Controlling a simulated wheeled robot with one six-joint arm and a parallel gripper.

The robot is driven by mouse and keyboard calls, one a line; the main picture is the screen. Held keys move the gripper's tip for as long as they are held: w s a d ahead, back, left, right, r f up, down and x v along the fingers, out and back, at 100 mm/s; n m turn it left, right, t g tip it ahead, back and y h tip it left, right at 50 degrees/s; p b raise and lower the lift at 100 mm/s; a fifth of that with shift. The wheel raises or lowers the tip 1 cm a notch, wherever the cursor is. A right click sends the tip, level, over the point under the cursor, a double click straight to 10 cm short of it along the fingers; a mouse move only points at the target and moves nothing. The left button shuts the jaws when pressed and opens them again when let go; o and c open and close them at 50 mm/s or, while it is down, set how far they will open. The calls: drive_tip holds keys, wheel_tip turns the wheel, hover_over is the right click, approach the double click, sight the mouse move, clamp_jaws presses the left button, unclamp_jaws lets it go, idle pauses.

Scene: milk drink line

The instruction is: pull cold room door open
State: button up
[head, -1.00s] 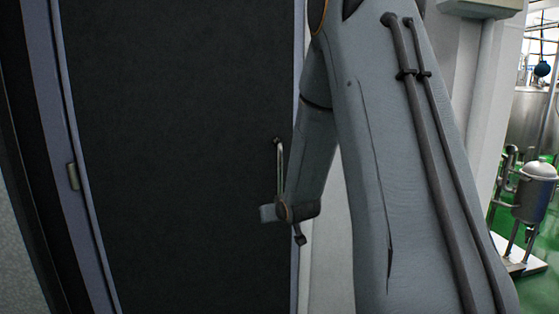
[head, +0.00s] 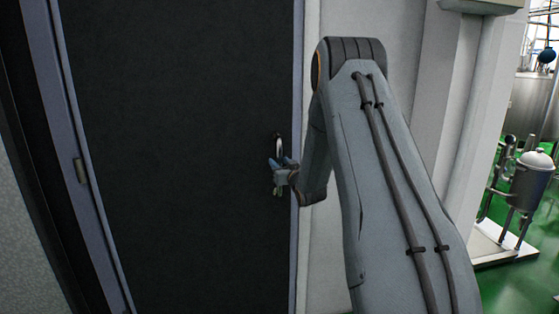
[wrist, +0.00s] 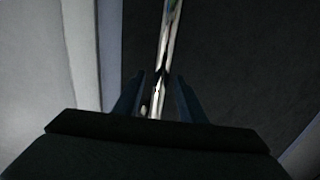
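The cold room door (head: 180,150) is a dark panel in a blue-grey frame, and it looks shut. Its upright metal handle (head: 279,146) is near the door's right edge. My gripper (head: 281,164) is at the handle, its fingers pointing up and toward the door. In the wrist view the shiny handle bar (wrist: 168,45) runs down between the two spread fingers of my gripper (wrist: 160,92). A gap shows beside the bar, so the fingers look open around it. The handle's lower end is partly hidden by my gripper.
A hinge (head: 80,171) is on the door's left side. A pale wall (head: 405,45) stands right of the door. Farther right, a steel vessel on a stand (head: 531,180) stands on a green floor (head: 515,285).

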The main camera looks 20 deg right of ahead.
drive_tip(key=shift+w, duration=0.6)
clamp_jaws()
